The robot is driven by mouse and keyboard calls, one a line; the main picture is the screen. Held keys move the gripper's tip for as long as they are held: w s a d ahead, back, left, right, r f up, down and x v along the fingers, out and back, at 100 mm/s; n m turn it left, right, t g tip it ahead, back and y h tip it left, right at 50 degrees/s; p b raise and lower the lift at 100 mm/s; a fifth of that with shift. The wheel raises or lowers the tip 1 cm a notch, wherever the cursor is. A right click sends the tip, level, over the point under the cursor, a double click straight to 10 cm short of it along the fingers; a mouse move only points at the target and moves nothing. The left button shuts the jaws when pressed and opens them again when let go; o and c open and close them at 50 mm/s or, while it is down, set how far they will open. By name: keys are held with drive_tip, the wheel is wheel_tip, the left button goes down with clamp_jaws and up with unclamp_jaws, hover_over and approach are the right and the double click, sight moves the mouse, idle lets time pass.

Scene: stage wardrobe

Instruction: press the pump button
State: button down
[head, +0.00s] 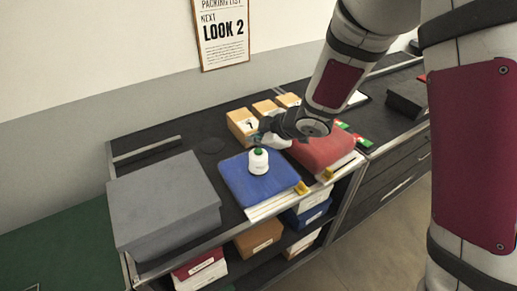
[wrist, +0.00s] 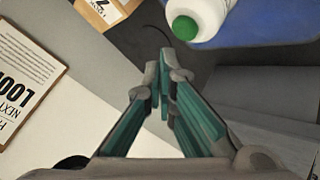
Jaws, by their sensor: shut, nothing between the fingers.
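A white bottle (head: 258,163) with a round green button (head: 258,151) on top stands upright on a blue folded cloth (head: 248,182) on the dark counter. In the wrist view, the white bottle (wrist: 210,12) and its green button (wrist: 185,28) are at the top right, partly cut off by the frame. My gripper (head: 259,138) is shut and empty, just behind and above the bottle in the head view. In the wrist view, my gripper (wrist: 168,72) is in the middle, its tips apart from the green button.
A grey box (head: 165,200) stands left of the blue cloth. A red folded cloth (head: 325,150) lies on the right, under my arm. Several tan numbered blocks (head: 242,126) stand behind. A packing list sign (head: 222,30) hangs on the wall. Bare counter shows between the grey box and blocks.

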sight(258, 152)
drive_tip(key=shift+s+r+p, duration=0.1)
drive_tip(key=shift+r+p, duration=1.55)
drive_tip(key=shift+r, duration=0.65)
drive_tip(key=s+d+r+m+t+h, duration=0.1)
drive_tip(key=s+d+r+m+h, duration=0.3)
drive_tip(key=d+r, duration=0.5)
drive_tip(key=s+d+r+m+t+h, duration=0.25)
drive_tip(key=d+r+m, duration=0.35)
drive_tip(key=d+r, duration=0.3)
drive_tip(key=s+d+r+m+g, duration=0.1)
drive_tip(key=s+m, duration=0.3)
drive_tip(key=s, duration=0.8)
drive_tip(key=s+d+r+m+g, duration=0.1)
drive_tip(key=s+d+m+g, duration=0.2)
drive_tip(key=s, duration=1)
drive_tip(key=shift+d+r+m, duration=0.15)
drive_tip(key=shift+m, duration=0.45)
